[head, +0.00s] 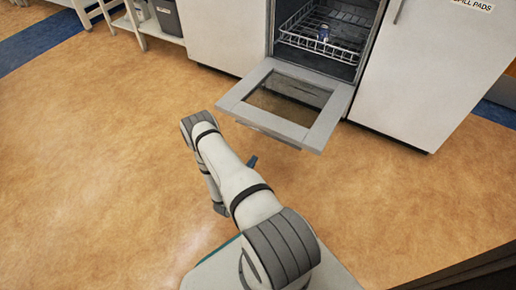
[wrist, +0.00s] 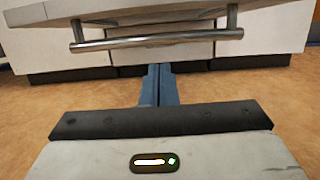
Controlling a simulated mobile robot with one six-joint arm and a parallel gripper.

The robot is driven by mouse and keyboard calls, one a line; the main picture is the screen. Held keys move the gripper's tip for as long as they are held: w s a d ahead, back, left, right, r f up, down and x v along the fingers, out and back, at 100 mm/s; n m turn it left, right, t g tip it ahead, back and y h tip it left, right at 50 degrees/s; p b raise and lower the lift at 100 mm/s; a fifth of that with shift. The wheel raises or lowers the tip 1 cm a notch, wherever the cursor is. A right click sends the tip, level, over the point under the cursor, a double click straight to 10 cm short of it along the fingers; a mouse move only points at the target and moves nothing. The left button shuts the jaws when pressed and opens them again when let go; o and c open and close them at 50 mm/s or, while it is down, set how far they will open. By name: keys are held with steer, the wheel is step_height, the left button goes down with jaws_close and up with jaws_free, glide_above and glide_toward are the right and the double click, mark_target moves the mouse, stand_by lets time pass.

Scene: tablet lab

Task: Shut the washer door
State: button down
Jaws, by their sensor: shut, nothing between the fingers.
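The washer door (head: 325,122) hangs open, folded down and out from the washer, close to level, with a dark window in a grey frame. In the wrist view the door (wrist: 160,8) fills the top, with a metal bar handle (wrist: 155,41) across it. My gripper (wrist: 159,68) is shut and empty, its blue fingers together just below the handle in the picture. In the head view the gripper (head: 252,161) shows as a small blue tip in front of the door, mostly hidden by my arm. I see no contact with the door.
White cabinets (head: 430,70) stand on both sides. A shelf with a grey bin (head: 165,17) is at the back left. The floor (head: 90,170) around the arm is clear.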

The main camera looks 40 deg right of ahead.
steer(key=w+d+r+b, duration=0.3)
steer(key=d+r+b, duration=0.1)
steer(key=d, duration=0.4)
steer(key=shift+w+d+r, duration=0.25)
steer(key=shift+d+r, duration=0.1)
steer(key=shift+r, duration=0.55)
